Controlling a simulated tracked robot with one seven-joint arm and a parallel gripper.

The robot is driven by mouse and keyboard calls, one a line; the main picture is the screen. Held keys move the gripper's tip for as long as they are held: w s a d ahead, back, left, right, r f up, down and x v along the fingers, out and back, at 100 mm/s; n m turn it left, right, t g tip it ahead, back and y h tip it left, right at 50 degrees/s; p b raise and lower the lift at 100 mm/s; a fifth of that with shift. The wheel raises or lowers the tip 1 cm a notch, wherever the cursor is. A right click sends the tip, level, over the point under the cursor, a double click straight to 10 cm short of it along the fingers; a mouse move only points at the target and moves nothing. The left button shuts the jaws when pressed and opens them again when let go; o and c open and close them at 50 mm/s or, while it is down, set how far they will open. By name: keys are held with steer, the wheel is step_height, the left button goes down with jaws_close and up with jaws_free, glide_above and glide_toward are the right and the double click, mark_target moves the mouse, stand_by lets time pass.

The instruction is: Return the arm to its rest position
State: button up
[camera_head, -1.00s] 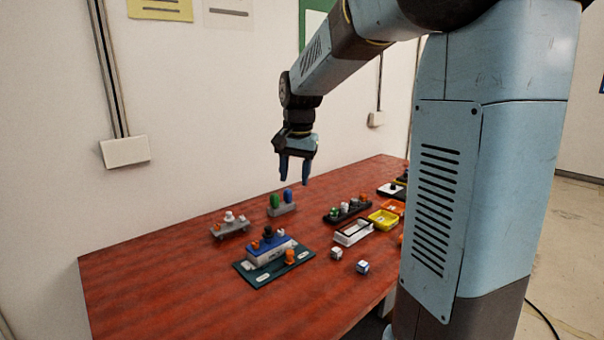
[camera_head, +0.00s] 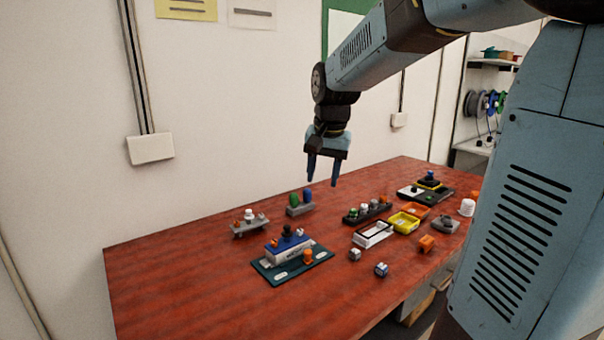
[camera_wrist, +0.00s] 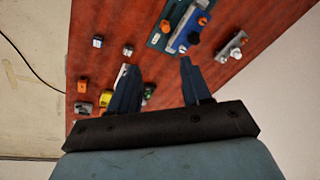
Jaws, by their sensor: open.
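My gripper (camera_head: 323,183) hangs above the far side of the red table (camera_head: 180,290), fingers pointing down. It is open and empty, with clear air between it and the objects below. It also shows in the wrist view (camera_wrist: 157,70), its two blue fingers spread apart over the table. My blue arm reaches in from the upper right of the head view, bent at the elbow.
Below stand a blue-and-white block (camera_head: 287,247) on a green plate (camera_head: 265,272), a grey stand with green and blue pegs (camera_head: 299,209), a white tray (camera_head: 373,241) and a yellow bin (camera_head: 404,222). The table's front left is bare. The wall is close behind.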

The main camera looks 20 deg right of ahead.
steer(key=s+f+n+t, duration=0.1)
steer(key=s+n+t, duration=0.2)
steer(key=s, duration=1.7)
steer(key=shift+s+f+n, duration=0.15)
steer(key=shift+n, duration=1.15)
